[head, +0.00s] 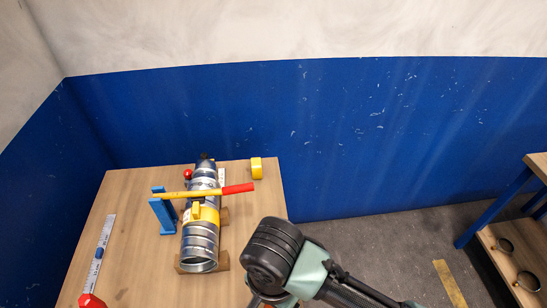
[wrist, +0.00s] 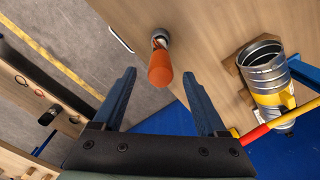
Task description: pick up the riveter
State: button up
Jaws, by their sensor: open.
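An orange-handled tool (wrist: 160,68) with a grey metal end lies on the wooden tabletop near its edge in the wrist view. It may be the riveter, but its full shape is hidden because I see it nearly end-on. My gripper (wrist: 159,76) is open, with its two blue fingers apart on either side of the orange handle in the picture. I see no contact between them. In the head view my arm covers this part of the table, and my fingertips do not show.
A metal spiral duct (head: 199,240) with a yellow collar lies on wooden blocks on the table (head: 140,230). A yellow bar with a red grip (head: 237,189) crosses above it by a blue stand (head: 163,214). Yellow tape (head: 257,168) stands behind. A shelf (head: 500,262) is at right.

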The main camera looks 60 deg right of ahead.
jog(key=shift+f, duration=1)
jog(key=shift+r, duration=0.1)
grip_shut()
